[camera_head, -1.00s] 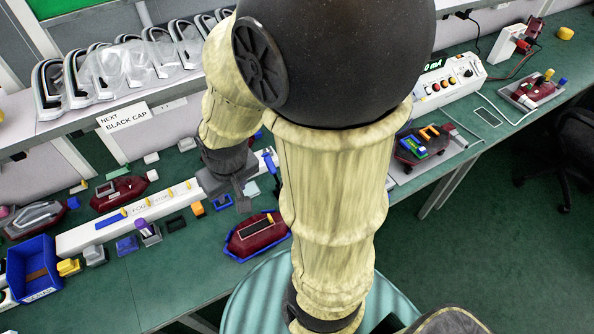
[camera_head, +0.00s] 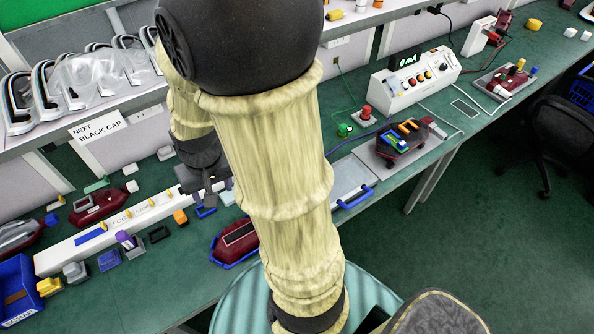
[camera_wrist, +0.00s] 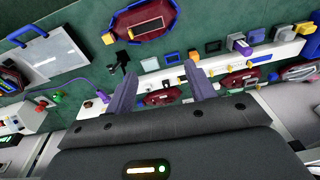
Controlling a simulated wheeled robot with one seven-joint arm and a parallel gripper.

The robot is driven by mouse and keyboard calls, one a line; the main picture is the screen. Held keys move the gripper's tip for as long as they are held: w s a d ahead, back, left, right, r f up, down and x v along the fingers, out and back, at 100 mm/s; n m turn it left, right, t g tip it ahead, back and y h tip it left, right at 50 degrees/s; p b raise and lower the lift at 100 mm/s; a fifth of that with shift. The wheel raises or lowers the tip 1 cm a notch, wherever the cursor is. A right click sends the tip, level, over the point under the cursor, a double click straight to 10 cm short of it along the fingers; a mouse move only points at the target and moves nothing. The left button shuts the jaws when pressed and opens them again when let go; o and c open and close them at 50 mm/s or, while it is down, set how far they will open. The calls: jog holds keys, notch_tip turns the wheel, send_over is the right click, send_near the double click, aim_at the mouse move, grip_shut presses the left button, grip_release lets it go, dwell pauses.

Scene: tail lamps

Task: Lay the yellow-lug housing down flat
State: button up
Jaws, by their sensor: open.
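A dark red housing in a blue frame (camera_head: 236,243) lies on the bench, partly behind my arm; it also shows at the top of the wrist view (camera_wrist: 145,18), with a small yellow spot at its edge. I cannot tell for sure whether this is the yellow-lug housing. Another red housing (camera_head: 97,206) lies behind the long white fixture. A red housing (camera_wrist: 160,97) shows beyond and between my fingers in the wrist view, apart from them. My gripper (camera_wrist: 157,80) is open and empty. In the head view it (camera_head: 207,187) hangs by the right end of the fixture.
The white fixture (camera_head: 75,258) with yellow pegs runs along the bench. A blue bin (camera_head: 18,290) stands at left. A tester (camera_head: 415,80) and a raised red housing with coloured parts (camera_head: 398,146) stand at right. Green bench shows in front.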

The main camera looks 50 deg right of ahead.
jog(key=d+f+m+y+b, duration=0.1)
jog(key=d+f+m+b, duration=0.1)
jog(key=d+f+m, duration=0.3)
jog(key=s+d+f+m+y+b, duration=0.1)
jog(key=d+f+m, duration=0.4)
jog(key=d, duration=0.6)
jog(key=s+d+f+m+y+b, duration=0.1)
jog(key=d+f+m+y+b, duration=0.1)
jog(key=d+f+m, duration=0.3)
jog(key=d+m, duration=0.2)
jog(key=d, duration=0.2)
jog(key=shift+m+g+b, duration=0.3)
jog(key=shift+b, duration=0.1)
jog(key=x, duration=0.8)
jog(key=p+x, duration=0.1)
jog(key=x, duration=0.8)
jog(key=shift+s+a+f, duration=0.15)
jog(key=shift+s+a, duration=0.05)
jog(key=shift+a, duration=0.1)
